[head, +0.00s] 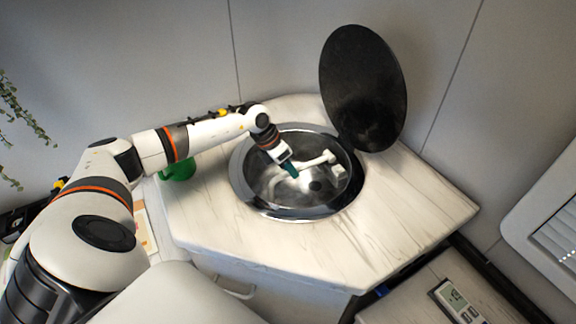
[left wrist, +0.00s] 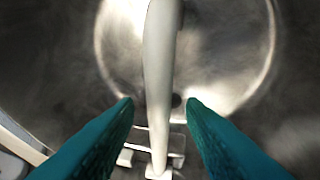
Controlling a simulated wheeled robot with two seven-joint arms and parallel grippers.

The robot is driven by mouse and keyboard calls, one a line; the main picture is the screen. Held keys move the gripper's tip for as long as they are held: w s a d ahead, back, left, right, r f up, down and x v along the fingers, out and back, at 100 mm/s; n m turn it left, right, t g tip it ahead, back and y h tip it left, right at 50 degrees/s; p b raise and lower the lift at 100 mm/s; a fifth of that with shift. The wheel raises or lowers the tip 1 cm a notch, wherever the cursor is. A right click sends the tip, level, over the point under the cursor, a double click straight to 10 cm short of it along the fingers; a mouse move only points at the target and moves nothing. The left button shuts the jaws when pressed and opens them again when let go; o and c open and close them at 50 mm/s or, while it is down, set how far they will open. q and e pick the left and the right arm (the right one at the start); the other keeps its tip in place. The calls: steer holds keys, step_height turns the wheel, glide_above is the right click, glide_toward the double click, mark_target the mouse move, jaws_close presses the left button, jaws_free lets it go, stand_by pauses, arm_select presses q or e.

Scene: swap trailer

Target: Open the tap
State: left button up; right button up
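The tap (head: 318,160) is white and lies low inside the round steel sink (head: 240,190), its spout running across the bowl. My left gripper (head: 291,172) reaches down into the sink from the left, at the spout's near-left end. In the left wrist view the white tap (left wrist: 158,60) runs lengthwise through the middle. The teal fingers of my left gripper (left wrist: 160,104) are apart, one on each side of the tap, with visible gaps. Whether the fingertips are level with the tap is hard to tell. My right gripper is not in view.
A black round lid (head: 362,75) stands raised behind the sink. A green object (head: 177,171) sits at the worktop's left edge, partly behind my left arm. The pale worktop (head: 330,250) is clear in front and right. A small display device (head: 457,300) lies at the lower right.

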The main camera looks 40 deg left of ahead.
arm_select(q)
jaws_close()
steer(key=shift+r, duration=0.15)
steer(key=shift+w+d+r+g+p, duration=0.1)
steer(key=shift+w+r+g+p, duration=0.1)
steer(key=shift+r+g+p, duration=0.35)
steer(key=r+g, duration=0.1)
steer(key=w+r+y+p, duration=0.1)
steer(key=shift+d+r+g, duration=0.2)
steer(key=shift+r+g, duration=0.15)
steer(key=shift+r, duration=0.05)
steer(key=shift+w+d+r+g+y, duration=0.15)
steer(key=shift+w+r+g+y, duration=0.2)
steer(key=shift+r+g, duration=0.3)
steer(key=shift+w+d+r+n+g+y, duration=0.2)
steer(key=shift+w+r+g+y, duration=0.15)
steer(key=shift+r+g, duration=0.25)
steer(key=shift+w+d+r+n+g+y, duration=0.1)
steer(key=shift+w+d+r+g+y, duration=0.1)
steer(key=shift+w+r+g, duration=0.3)
